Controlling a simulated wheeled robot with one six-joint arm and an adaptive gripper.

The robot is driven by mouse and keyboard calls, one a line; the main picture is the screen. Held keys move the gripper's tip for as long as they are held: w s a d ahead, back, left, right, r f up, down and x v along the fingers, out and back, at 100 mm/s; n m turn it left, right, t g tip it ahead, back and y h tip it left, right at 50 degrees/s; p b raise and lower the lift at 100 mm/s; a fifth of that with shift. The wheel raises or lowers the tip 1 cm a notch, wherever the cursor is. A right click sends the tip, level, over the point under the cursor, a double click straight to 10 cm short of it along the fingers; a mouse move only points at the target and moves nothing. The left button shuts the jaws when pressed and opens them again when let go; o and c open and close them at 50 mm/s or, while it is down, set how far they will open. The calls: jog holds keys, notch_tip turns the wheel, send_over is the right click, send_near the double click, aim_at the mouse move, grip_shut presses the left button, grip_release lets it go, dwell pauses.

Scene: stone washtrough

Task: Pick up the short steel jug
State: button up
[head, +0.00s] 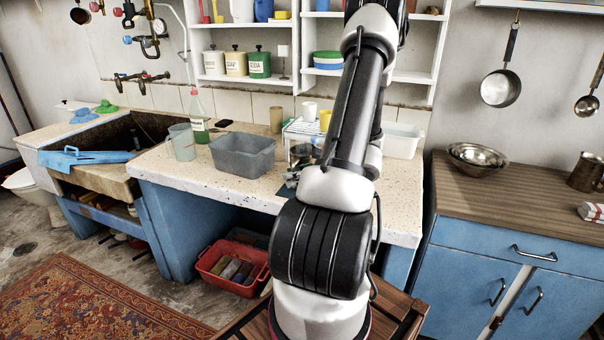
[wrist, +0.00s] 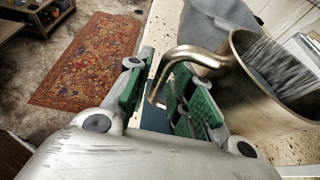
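A steel jug (wrist: 262,90) with a bent, brassy-looking handle stands at the right of the wrist view, its mouth facing the camera. My gripper (wrist: 163,88) has green-padded fingers spread apart. The jug's handle reaches across the right finger, and its lower end shows in the gap between the pads. I cannot tell whether either pad touches it. In the head view my arm hides most of the gripper and whatever is beside it. Another dark steel jug (head: 587,173) stands on the wooden counter at the right.
The speckled worktop (head: 235,190) holds a grey tub (head: 243,155), a clear pitcher (head: 183,142), a green bottle (head: 198,115) and a white wire rack (head: 305,128). A white basin (head: 402,141) stands behind my arm. A metal bowl (head: 477,158) sits on the right counter.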

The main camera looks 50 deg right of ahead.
jog(key=shift+w+a+f, duration=0.1)
jog(key=shift+w, duration=0.15)
grip_shut()
